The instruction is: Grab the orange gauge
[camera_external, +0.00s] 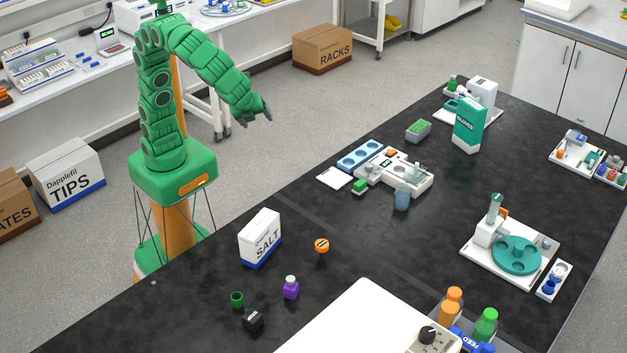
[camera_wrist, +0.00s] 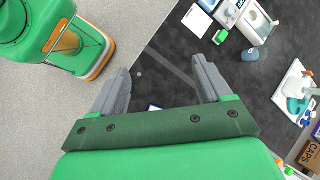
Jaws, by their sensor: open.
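The orange gauge (camera_external: 321,245) is a small round orange piece with a dark marking on its face. It rests on the black bench top, right of the white and blue SALT box (camera_external: 261,238). I cannot make out the gauge in the wrist view. My gripper (camera_external: 257,119) is raised over the floor side of the bench, well above and apart from the gauge. In the wrist view its two grey fingers (camera_wrist: 161,72) are spread with nothing between them.
A purple bottle (camera_external: 291,288), a green cup (camera_external: 237,299) and a black block (camera_external: 253,320) stand in front of the gauge. A scale-like device (camera_external: 405,172) and a blue cup (camera_external: 402,199) are behind. Bench right of the gauge is clear.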

